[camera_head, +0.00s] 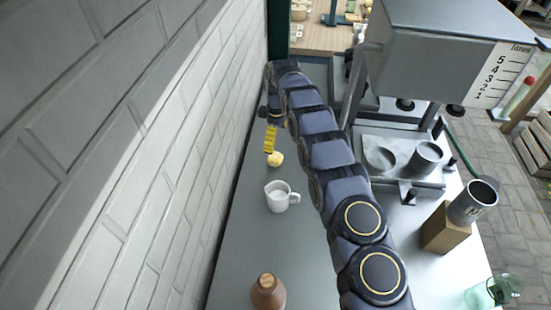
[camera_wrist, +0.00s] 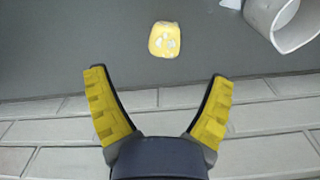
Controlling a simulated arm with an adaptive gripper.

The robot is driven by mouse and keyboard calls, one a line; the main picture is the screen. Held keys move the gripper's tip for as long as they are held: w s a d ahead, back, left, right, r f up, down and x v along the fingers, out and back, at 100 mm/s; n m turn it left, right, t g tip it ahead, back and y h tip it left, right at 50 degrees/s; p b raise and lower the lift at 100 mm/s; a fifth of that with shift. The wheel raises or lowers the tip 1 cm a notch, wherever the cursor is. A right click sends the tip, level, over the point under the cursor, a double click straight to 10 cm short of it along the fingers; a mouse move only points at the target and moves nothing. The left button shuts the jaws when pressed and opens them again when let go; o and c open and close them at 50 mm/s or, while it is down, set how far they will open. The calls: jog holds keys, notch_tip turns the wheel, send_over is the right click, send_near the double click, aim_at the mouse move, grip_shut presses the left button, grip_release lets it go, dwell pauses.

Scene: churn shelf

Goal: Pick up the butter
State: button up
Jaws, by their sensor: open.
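The butter is a small pale yellow lump (camera_head: 276,159) on the grey counter, between the white brick wall and my arm in the head view. It also shows in the wrist view (camera_wrist: 163,40), at top centre, with pale patches on it. My gripper has yellow ridged pads and is open and empty in the wrist view (camera_wrist: 160,105). The butter lies beyond the fingertips there, apart from both. In the head view, my gripper (camera_head: 270,138) shows one yellow finger close to the butter; the other finger is not clearly seen.
A white mug (camera_head: 281,197) stands near the butter, and shows at the top right of the wrist view (camera_wrist: 284,22). A brown bottle (camera_head: 268,291) stands at the front. The brick wall (camera_head: 150,150) runs close along the left. Grey machinery (camera_head: 440,50) stands right of my arm.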

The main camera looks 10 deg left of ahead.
aim_at(275, 155)
jog(key=f, duration=0.7)
jog(key=shift+s+f, duration=0.2)
jog(key=shift+s, duration=0.1)
jog(key=c, duration=1.2)
